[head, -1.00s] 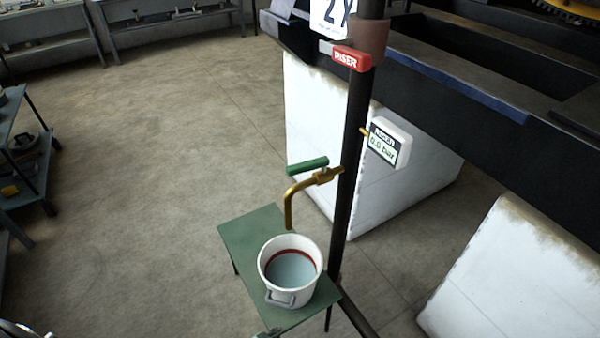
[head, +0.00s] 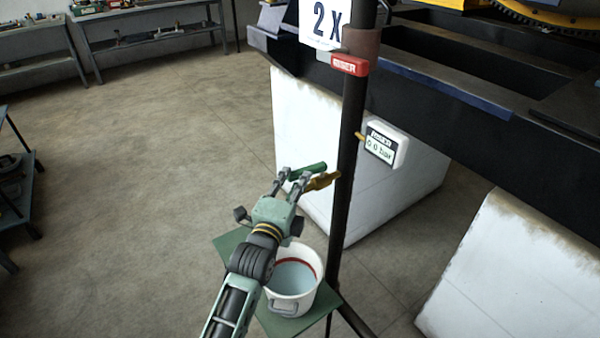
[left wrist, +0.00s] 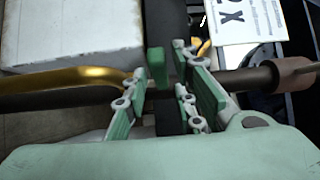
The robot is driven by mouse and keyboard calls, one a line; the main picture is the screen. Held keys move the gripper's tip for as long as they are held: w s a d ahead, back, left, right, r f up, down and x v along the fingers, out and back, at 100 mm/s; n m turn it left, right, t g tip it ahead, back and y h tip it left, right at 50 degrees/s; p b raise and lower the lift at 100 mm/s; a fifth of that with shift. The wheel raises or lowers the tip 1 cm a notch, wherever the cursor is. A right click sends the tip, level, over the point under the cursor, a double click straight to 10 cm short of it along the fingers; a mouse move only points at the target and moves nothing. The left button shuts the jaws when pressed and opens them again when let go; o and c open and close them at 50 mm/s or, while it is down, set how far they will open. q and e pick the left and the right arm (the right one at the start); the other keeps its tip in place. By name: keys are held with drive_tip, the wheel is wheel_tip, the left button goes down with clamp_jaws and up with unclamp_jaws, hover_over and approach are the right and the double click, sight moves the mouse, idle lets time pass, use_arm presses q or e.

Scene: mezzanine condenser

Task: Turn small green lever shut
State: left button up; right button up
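The small green lever (head: 313,169) sits on the brass tap (head: 322,181) that branches off the dark vertical pipe. My left gripper (head: 293,176) is at the lever's left end in the head view, its fingers reaching up to it. In the left wrist view the green lever (left wrist: 157,67) shows end-on between the two fingers of my open left gripper (left wrist: 162,82), with a gap visible on both sides. The brass spout (left wrist: 70,78) runs off to the left there. My forearm hides the spout in the head view. My right gripper is not in view.
A white bucket (head: 311,263) stands on a green stand (head: 229,242) beneath the tap. A red riser lever (head: 349,65) and a "2X" sign (head: 322,22) are higher on the pipe (head: 349,140). A gauge (head: 384,144) reading 0.0 bar is at the right. White blocks stand behind.

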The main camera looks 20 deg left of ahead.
sight(298, 178)
use_arm(q)
drive_tip(key=w, duration=0.4)
drive_tip(key=shift+w, duration=0.3)
drive_tip(key=shift+f, duration=0.1)
clamp_jaws()
